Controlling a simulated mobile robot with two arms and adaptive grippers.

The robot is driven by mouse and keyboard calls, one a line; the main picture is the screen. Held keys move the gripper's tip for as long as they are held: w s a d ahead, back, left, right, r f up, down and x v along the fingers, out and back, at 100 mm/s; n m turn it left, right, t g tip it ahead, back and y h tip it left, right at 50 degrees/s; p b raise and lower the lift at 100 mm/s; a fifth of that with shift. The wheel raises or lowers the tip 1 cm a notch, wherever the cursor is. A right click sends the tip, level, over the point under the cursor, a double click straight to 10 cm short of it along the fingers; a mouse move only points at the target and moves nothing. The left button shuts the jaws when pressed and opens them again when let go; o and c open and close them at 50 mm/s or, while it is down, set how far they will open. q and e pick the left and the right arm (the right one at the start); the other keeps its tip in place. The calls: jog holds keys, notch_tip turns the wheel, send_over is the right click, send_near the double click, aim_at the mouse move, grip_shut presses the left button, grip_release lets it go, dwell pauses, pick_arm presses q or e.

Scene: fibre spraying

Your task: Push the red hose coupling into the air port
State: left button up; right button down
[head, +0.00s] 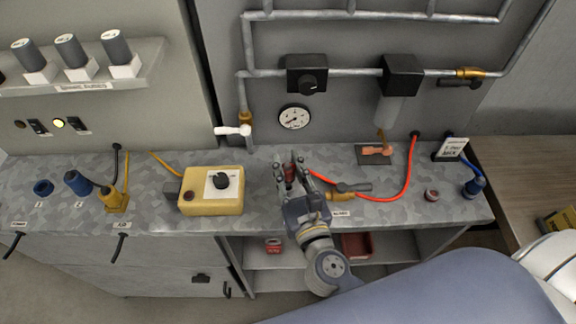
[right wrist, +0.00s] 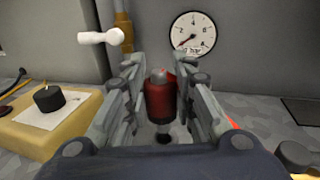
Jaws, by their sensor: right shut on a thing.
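My right gripper (head: 289,166) is above the grey speckled counter, in front of the pressure gauge. It is shut on the red hose coupling (right wrist: 161,98), which stands roughly upright between the fingers in the right wrist view, its grey tip up. In the head view the coupling (head: 290,173) is partly covered by the fingers. A red hose (head: 408,172) runs from beside the gripper to a hole at the back of the counter. I cannot make out the air port for certain. My left gripper is not in view.
A yellow box with a black knob (head: 222,181) stands left of the gripper. A brass valve (head: 340,190) lies close on its right. A white-handled tap (head: 233,130) and the gauge (head: 294,117) are behind. Blue and yellow fittings stand at the far left.

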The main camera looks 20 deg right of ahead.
aim_at(290, 183)
jog(key=shift+f+b, duration=1.6)
jog(key=shift+f, duration=0.1)
jog(key=c, duration=1.2)
grip_release()
jog(key=shift+c, duration=0.2)
jog(key=s, duration=1.2)
jog(key=shift+a, duration=0.1)
